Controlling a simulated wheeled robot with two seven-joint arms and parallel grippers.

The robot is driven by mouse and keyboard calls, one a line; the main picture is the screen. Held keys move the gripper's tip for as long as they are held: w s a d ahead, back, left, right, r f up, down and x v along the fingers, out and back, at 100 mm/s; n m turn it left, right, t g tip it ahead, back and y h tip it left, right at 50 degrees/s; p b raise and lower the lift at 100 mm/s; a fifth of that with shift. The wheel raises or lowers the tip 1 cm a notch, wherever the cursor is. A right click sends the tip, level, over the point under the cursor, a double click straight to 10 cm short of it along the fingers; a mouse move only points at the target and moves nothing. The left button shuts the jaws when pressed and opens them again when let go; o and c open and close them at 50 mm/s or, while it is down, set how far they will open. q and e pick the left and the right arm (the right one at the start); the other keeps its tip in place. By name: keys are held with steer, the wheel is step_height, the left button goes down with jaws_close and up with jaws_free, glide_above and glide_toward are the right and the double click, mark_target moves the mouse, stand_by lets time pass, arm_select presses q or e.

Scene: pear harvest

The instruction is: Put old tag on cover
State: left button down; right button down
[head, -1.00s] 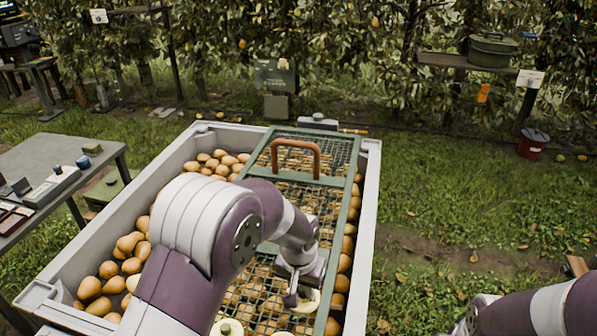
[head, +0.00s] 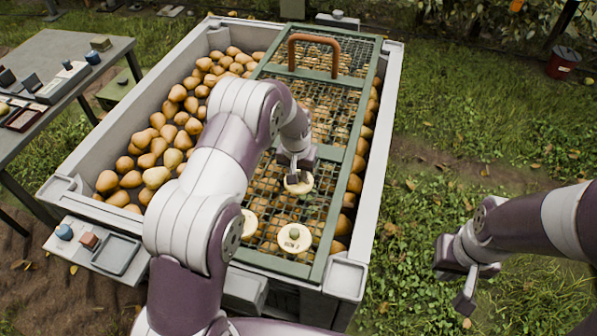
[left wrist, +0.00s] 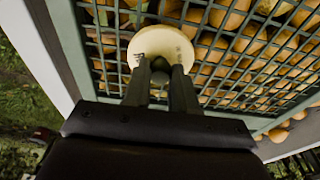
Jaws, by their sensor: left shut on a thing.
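The cover (head: 331,219) is a green-framed wire mesh panel with an orange handle, lying over a bin of pears. My left gripper (head: 296,177) is shut on a round cream tag (head: 304,187) by its dark knob. It holds this tag at the mesh, below the cover's crossbar; I cannot tell whether the tag touches. Two similar tags, one on the right (head: 295,238) and one on the left (head: 249,223), lie nearer the cover's front edge. My right gripper (head: 474,288) hangs over grass, apart from the bin.
The bin (head: 382,150) has pale raised walls, with pears exposed left of the cover. A side shelf (head: 95,248) with small blocks and a tray is at its front left. A grey table (head: 112,52) with boxes stands at the left.

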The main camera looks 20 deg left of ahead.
mark_target(296, 187)
arm_select(q)
steer(key=c, duration=0.9)
jaws_free()
steer(key=shift+f, duration=0.1)
steer(key=shift+r, duration=0.4)
step_height(296, 187, up, 12)
steer(key=s+p, duration=0.2)
steer(key=s+a+r, duration=0.2)
steer(key=s, duration=2.1)
steer(key=shift+s+r, duration=0.2)
steer(key=shift+s, duration=0.05)
